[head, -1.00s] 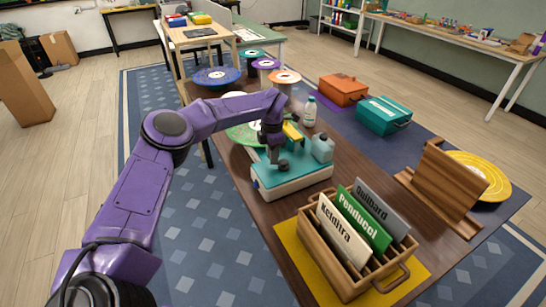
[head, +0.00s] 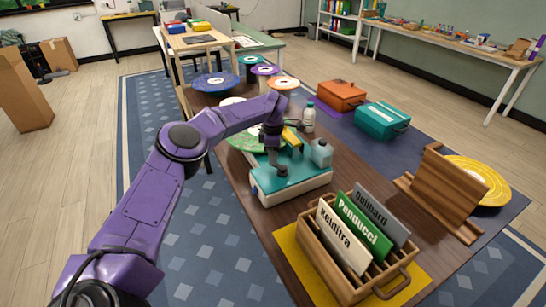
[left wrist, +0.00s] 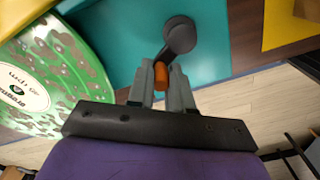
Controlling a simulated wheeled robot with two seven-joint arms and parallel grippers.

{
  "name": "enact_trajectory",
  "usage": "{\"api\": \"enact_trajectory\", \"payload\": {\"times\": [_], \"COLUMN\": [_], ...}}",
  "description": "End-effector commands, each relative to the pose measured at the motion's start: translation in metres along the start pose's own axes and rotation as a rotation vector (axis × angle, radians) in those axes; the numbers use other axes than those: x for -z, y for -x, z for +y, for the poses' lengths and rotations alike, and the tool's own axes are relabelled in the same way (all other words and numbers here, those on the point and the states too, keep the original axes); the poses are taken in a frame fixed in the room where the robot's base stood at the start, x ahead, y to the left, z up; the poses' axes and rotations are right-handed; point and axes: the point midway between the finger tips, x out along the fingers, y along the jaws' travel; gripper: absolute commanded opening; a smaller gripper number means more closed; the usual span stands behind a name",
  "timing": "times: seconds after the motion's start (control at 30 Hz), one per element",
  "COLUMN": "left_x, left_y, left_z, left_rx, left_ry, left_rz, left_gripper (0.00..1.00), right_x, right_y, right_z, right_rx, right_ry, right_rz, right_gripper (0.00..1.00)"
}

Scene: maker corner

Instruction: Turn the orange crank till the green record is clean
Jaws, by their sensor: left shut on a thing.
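The record cleaner (head: 300,187) is a white box with a teal top on the brown table. In the left wrist view the green record (left wrist: 62,72) has many dark, dirty blotches around a white label. My left gripper (head: 273,158) is low over the cleaner's top. In the left wrist view my left gripper (left wrist: 162,80) is shut on the orange crank handle (left wrist: 161,75), beside the dark crank arm (left wrist: 178,38). My right gripper is not in view.
A pale bottle (head: 321,152) stands at the cleaner's right and a clear bottle (head: 308,118) behind it. A wooden record rack (head: 345,280) is in front.

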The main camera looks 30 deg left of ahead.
Motion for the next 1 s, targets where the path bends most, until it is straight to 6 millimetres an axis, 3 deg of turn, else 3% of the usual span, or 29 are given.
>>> {"api": "enact_trajectory", "payload": {"times": [0.27, 0.3, 0.37, 0.4, 0.73, 1.0], "left_x": [0.000, 0.000, 0.000, 0.000, 0.000, -0.001], "left_y": [0.000, 0.000, 0.000, 0.000, 0.006, 0.066], "left_z": [0.000, 0.000, 0.000, 0.000, 0.001, 0.001], "left_rx": [0.000, 0.000, 0.000, 0.000, -0.002, -0.005], "left_ry": [0.000, 0.000, 0.000, 0.000, 0.002, 0.002], "left_rz": [0.000, 0.000, 0.000, 0.000, -0.001, 0.000], "left_gripper": [0.00, 0.23, 0.43, 0.46, 0.46, 0.46], "right_x": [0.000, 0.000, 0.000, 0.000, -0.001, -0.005], "right_y": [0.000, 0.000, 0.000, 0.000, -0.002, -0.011], "right_z": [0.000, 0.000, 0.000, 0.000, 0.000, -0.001], "right_rx": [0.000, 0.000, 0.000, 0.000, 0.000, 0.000], "right_ry": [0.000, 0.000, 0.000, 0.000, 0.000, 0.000], "right_rz": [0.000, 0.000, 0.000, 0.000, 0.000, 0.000], "right_gripper": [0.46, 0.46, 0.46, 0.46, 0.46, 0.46]}}
